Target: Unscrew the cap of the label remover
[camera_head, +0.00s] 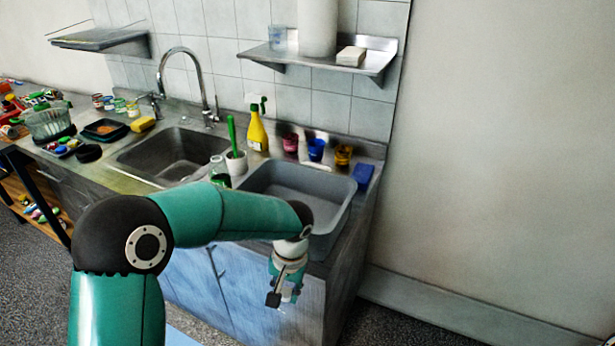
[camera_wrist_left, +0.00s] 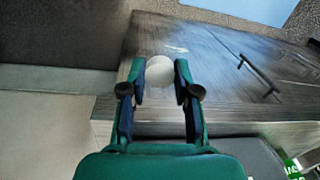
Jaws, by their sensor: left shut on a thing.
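My left gripper (camera_head: 284,287) hangs in front of the counter's front edge, below the grey basin. In the left wrist view my left gripper (camera_wrist_left: 161,82) is shut on a pale round thing (camera_wrist_left: 160,70), its two fingers on either side of it. I cannot tell whether this is the label remover's cap or a whole container. No label shows on it. A yellow spray bottle (camera_head: 257,132) with a green and white head stands upright at the back of the counter, away from the gripper. My right gripper is not in view.
The grey basin (camera_head: 341,222) sits at the counter's right end. A sink (camera_head: 168,152) lies left of it. Red, blue and yellow cups (camera_head: 316,150) stand behind the basin beside a blue block (camera_head: 363,174). A cup with a green brush (camera_head: 236,160) stands between sink and basin.

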